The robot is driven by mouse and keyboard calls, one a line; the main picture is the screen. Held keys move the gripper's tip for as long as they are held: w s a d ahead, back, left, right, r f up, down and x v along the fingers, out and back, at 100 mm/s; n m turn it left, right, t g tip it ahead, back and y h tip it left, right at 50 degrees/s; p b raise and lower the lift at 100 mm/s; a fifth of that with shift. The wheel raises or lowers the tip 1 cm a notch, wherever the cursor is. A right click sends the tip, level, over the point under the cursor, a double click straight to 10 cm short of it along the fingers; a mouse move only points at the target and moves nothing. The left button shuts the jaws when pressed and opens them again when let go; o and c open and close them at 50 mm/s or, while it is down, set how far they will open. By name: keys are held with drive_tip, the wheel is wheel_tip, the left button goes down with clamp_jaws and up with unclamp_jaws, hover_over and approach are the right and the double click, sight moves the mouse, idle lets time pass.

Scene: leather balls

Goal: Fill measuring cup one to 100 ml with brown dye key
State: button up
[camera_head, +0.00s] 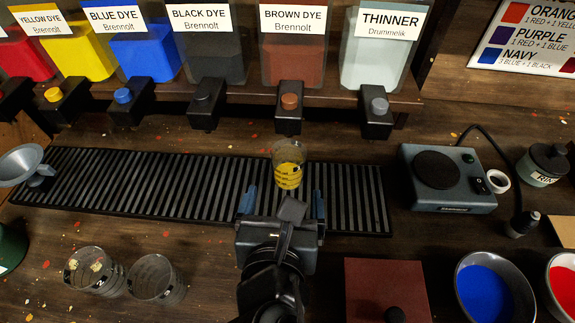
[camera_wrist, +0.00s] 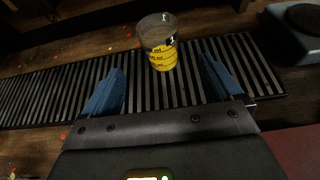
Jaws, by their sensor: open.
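Black dye (camera_head: 207,52) and thinner (camera_head: 378,48) dispensers flank the brown one. Two more cups, one here (camera_head: 96,270) and one beside it (camera_head: 156,280), stand at lower left. A hot plate (camera_head: 447,178) is right of the ribbed mat (camera_head: 120,185). Blue dye fills a bowl (camera_head: 494,288).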

drive_tip(key=shift+c, duration=0.2)
idle(0.3)
clamp_jaws()
idle(0.7)
idle(0.8)
